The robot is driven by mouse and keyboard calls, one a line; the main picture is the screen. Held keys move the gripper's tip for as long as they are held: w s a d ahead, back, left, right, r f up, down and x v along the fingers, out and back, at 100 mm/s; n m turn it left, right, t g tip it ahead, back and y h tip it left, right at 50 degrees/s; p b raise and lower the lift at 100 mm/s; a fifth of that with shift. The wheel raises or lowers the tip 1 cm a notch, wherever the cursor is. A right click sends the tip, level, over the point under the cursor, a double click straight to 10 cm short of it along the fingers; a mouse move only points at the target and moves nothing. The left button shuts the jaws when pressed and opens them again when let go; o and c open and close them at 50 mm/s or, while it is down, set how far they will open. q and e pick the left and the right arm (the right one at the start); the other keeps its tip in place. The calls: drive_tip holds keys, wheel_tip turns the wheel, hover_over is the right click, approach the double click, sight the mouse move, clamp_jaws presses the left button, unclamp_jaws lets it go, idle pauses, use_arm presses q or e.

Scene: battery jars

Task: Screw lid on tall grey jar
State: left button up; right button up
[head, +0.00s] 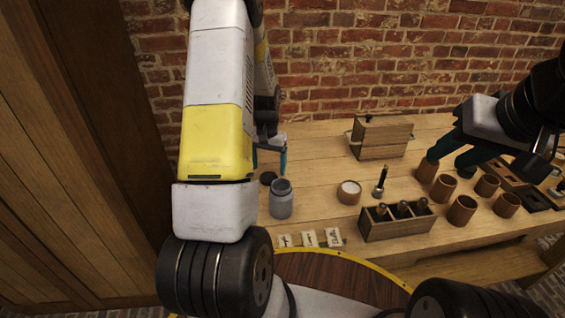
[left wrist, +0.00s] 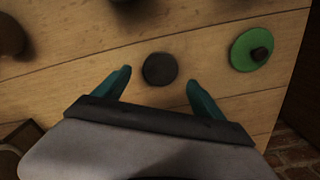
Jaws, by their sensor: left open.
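The tall grey jar (head: 281,200) stands upright on the bench, its dark mouth uncovered. A dark round lid (head: 267,178) lies flat on the bench just behind and left of it. In the left wrist view the lid (left wrist: 160,69) lies between the fingertips of my left gripper (left wrist: 160,84), which is open, a finger on each side and no contact visible. In the head view that gripper (head: 269,160) is partly hidden by my arm. The jar is mostly cut off at the wrist view's top edge. My right gripper (head: 455,158) hangs at the right, fingers apart, near brown cups.
A green disc with a dark knob (left wrist: 252,50) lies beside the lid. A small bowl (head: 348,192), an upright dark tool (head: 380,182) and a wooden rack (head: 396,226) stand right of the jar. A wooden box (head: 381,139) is behind. Label cards (head: 309,239) lie in front.

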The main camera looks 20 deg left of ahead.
sight(269, 177)
use_arm(q)
wheel_tip(269, 177, down, 4)
drive_tip(key=shift+s+r, duration=0.1)
drive_tip(key=shift+r, duration=0.15)
drive_tip(key=c, duration=1.4)
drive_tip(key=shift+r, duration=0.1)
wheel_tip(269, 177, up, 10)
drive_tip(key=shift+f, duration=0.1)
